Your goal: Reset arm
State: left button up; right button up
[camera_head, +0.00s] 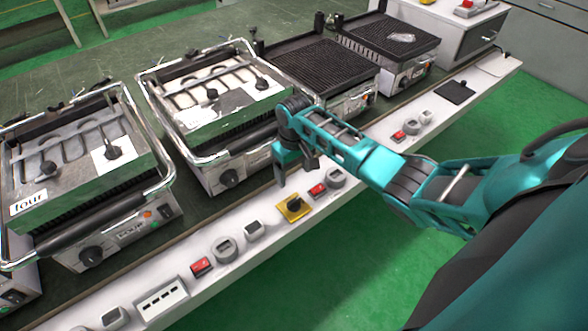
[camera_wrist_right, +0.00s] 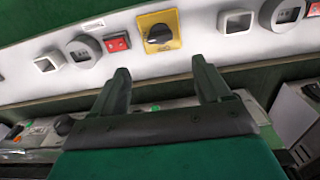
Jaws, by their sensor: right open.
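My right arm (camera_head: 345,150) reaches in from the right in the head view. Its teal gripper (camera_head: 296,169) is open and points down near the white control rail. In the wrist view the two dark fingers (camera_wrist_right: 160,75) are apart with nothing between them. A yellow rotary switch plate (camera_head: 300,213) with a dark knob sits on the rail just below the gripper. In the wrist view the yellow switch (camera_wrist_right: 172,42) lies beyond the fingertips, apart from them. My left gripper is not in view.
Two closed contact grills (camera_head: 75,170) and (camera_head: 205,95) stand at left and centre. Two open ribbed grills (camera_head: 318,66) and (camera_head: 390,34) stand behind the arm. Red switches (camera_head: 201,266) and sockets line the white rail (camera_head: 270,245). The green floor in front is clear.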

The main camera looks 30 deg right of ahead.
dwell(0.5)
jog(key=s+a+f+n+t, duration=0.1)
jog(key=s+a+f+t, duration=0.2)
jog(key=s+a+f, duration=0.25)
jog(key=s+a+r+t+y, duration=0.1)
jog(key=s+a+r+t, duration=0.2)
jog(key=s, duration=0.3)
jog(key=s+a+r+t+y, duration=0.1)
jog(key=s+a+r+t, duration=0.1)
jog(key=s+a+t, duration=0.2)
jog(key=s, duration=0.2)
jog(key=shift+s+r+n+t, duration=0.4)
jog(key=shift+c, duration=0.3)
